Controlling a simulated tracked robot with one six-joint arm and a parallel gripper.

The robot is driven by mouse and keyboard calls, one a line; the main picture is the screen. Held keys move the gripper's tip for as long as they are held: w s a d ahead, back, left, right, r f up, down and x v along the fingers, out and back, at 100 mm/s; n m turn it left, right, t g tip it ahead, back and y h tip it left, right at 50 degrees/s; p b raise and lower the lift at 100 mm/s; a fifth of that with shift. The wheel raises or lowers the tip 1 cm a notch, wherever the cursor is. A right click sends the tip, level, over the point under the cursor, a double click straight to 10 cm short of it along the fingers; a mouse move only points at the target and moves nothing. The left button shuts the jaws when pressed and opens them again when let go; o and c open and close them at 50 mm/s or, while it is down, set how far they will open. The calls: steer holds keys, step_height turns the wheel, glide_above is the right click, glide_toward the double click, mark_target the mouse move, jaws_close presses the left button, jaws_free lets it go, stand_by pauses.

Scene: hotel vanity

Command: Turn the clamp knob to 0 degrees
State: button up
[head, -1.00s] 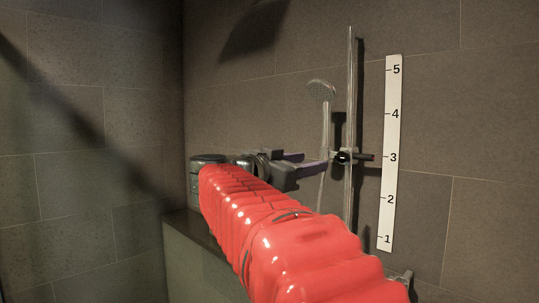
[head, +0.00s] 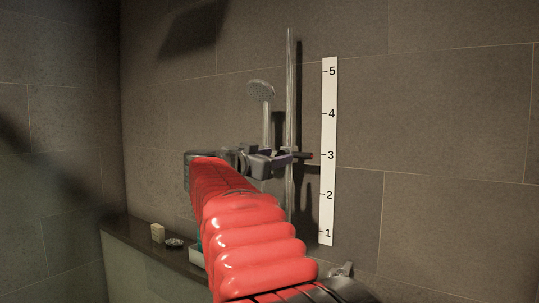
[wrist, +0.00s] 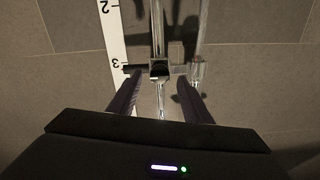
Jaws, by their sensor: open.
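The shower rail's clamp (wrist: 160,69) sits at about the 3 mark of the scale and shows as a dark square block in the wrist view. A dark bar (wrist: 136,69) sticks out from it toward the scale, and also shows in the head view (head: 304,155). I cannot tell the knob's exact angle. My gripper (wrist: 161,82) is open, its two purple fingers pointing toward the clamp, one on each side of it in the picture. Nothing is held between them. In the head view my gripper (head: 278,160) is at the rail and partly hides the clamp.
The vertical rail (head: 290,90) stands before a tiled wall. A hand shower (head: 261,90) hangs left of it. The white scale strip (head: 329,120) is at its right. A dark ledge (head: 135,237) at lower left bears small items. A fitting (head: 342,270) is low on the wall.

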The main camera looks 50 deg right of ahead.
steer(key=shift+d, duration=0.7)
steer(key=shift+w, duration=0.1)
steer(key=shift+c, duration=0.4)
steer(key=c, duration=1)
